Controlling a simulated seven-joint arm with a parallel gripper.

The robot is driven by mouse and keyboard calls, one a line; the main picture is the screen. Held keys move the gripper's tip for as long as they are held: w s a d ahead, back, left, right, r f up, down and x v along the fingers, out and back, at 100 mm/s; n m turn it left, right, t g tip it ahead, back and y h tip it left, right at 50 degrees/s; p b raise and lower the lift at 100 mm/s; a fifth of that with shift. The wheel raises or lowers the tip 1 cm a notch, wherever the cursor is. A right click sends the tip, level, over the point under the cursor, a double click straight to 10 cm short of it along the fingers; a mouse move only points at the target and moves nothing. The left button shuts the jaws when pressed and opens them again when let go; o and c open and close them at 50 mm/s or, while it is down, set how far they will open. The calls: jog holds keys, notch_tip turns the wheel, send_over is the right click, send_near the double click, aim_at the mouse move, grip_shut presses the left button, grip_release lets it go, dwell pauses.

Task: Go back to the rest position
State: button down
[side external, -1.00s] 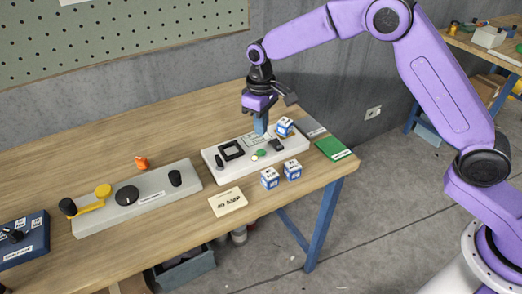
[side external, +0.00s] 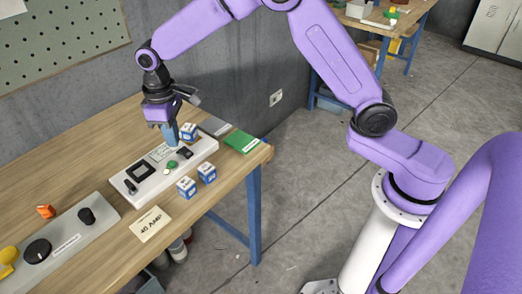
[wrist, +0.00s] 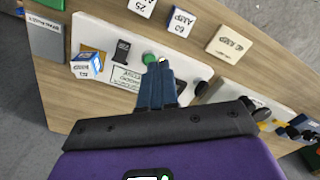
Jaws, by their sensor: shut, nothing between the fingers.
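My gripper (side external: 171,140) points down over the white control panel (side external: 148,187), near its back end. Its blue fingers are together with nothing between them. In the wrist view the closed fingers of my gripper (wrist: 158,72) reach over the white panel (wrist: 190,68), near a green button (wrist: 149,59). I cannot tell whether the fingertips touch the panel. The same green button (side external: 172,164) shows in the side view, in front of the fingers.
A blue-and-white cube (side external: 188,131) is close by the gripper; two more (side external: 186,187) (side external: 206,172) stand in front of the panel. A card (side external: 150,224), a green pad (side external: 242,141) and a grey panel with knobs (side external: 72,236) lie on the table. Space above is clear.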

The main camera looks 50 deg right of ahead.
jog(key=s+d+r+n, duration=0.1)
jog(key=s+d+r, duration=0.2)
jog(key=s, duration=0.6)
jog(key=s+d+r+n, duration=0.2)
jog(key=s+d+r, duration=0.1)
jog(key=s, duration=0.5)
jog(key=s+d+n, duration=0.1)
jog(key=s+d, duration=0.4)
jog(key=s, duration=0.3)
jog(key=s+d+n, duration=0.1)
jog(key=s+d, duration=0.4)
jog(key=s, duration=0.3)
jog(key=shift+s+d+f+n, duration=0.3)
jog(key=shift+s+d+f, duration=0.05)
jog(key=shift+d+f, duration=0.05)
